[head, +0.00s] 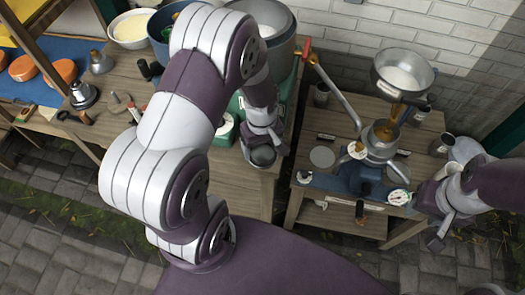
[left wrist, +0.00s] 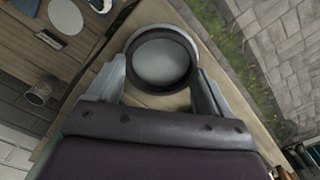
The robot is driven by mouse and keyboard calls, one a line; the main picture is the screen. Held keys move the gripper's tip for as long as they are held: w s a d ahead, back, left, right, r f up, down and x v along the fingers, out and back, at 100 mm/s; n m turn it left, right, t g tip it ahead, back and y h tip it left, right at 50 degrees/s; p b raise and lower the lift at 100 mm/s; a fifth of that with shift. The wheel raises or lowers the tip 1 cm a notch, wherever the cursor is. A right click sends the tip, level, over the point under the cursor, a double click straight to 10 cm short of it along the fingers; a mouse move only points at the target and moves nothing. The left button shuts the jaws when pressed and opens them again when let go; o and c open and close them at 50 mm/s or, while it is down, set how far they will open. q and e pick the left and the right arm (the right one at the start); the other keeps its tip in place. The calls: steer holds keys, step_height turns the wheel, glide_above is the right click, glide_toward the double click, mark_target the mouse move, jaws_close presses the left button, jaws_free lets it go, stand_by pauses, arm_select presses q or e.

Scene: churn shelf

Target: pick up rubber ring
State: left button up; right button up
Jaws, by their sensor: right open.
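The dark rubber ring (left wrist: 161,89) lies around a grey disc at the front right corner of the left wooden table. It also shows in the head view (head: 263,165), just below my left gripper (head: 263,144). In the left wrist view, the two fingers of my left gripper (left wrist: 160,70) stand on either side of the ring, very close to its outer edge. I cannot tell whether they press on it. My right gripper (head: 440,218) is open and empty at the right, beside the second table.
The right wooden table (head: 345,220) holds a blue-based machine (head: 371,180) with a steel bowl (head: 402,75) above it. Bowls, a large pot (head: 282,55) and metal weights (head: 83,95) stand on the left table. A narrow gap separates the two tables.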

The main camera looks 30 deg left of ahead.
arm_select(q)
steer(key=shift+w+r, duration=0.1)
steer(key=shift+r, duration=0.45)
step_height(320, 180, up, 3)
steer(key=shift+f, duration=0.1)
steer(key=s+d+r+p, duration=0.1)
steer(key=s+d+r, duration=0.2)
steer(key=s+r, duration=0.4)
steer(key=shift+s, duration=2.25)
